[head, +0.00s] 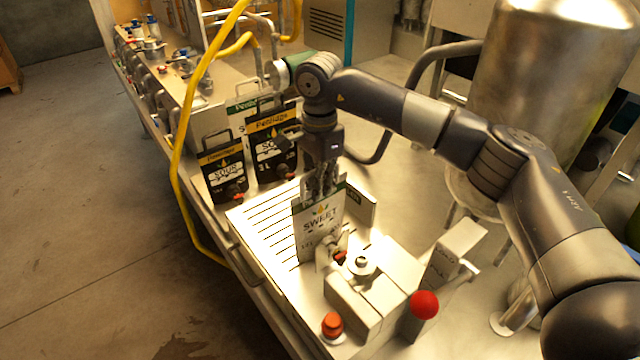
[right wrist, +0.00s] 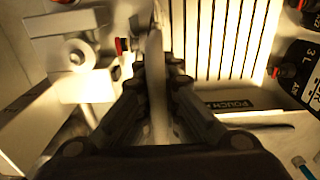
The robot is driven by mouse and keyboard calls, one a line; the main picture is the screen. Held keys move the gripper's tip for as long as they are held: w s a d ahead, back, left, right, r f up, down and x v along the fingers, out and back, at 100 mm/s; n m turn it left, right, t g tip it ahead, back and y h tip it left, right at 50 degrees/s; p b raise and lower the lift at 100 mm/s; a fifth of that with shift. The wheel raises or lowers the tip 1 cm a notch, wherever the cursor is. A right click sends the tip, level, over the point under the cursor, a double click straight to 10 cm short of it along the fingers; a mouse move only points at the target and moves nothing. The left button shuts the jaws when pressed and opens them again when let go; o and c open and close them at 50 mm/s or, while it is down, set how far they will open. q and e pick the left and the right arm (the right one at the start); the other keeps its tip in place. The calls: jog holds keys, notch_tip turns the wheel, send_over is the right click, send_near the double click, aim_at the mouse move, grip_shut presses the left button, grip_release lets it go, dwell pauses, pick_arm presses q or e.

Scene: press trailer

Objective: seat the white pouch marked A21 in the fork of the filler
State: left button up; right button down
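The white pouch (head: 318,226) marked SWEET hangs upright below my right gripper (head: 320,192); I cannot read A21 on it. In the right wrist view the fingers (right wrist: 157,75) are shut on both sides of the pouch, seen edge-on (right wrist: 157,110). The filler (head: 365,300) is the pale block unit just in front and to the right. Its metal fork area (head: 328,248) overlaps the pouch's lower right part, beside a red cap (head: 341,257). I cannot tell whether the spout sits in the fork. My left gripper is not in view.
Dark pouches, one marked SOUR (head: 225,175) and another behind it (head: 268,150), stand left of the slatted tray (head: 262,225). A red ball knob (head: 424,305) and an orange button (head: 332,325) stand near the filler. A steel tank (head: 540,90) is at the right.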

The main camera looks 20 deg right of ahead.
jog(key=shift+f, duration=0.35)
jog(key=c, duration=1.7)
grip_release()
jog(key=shift+r, duration=0.1)
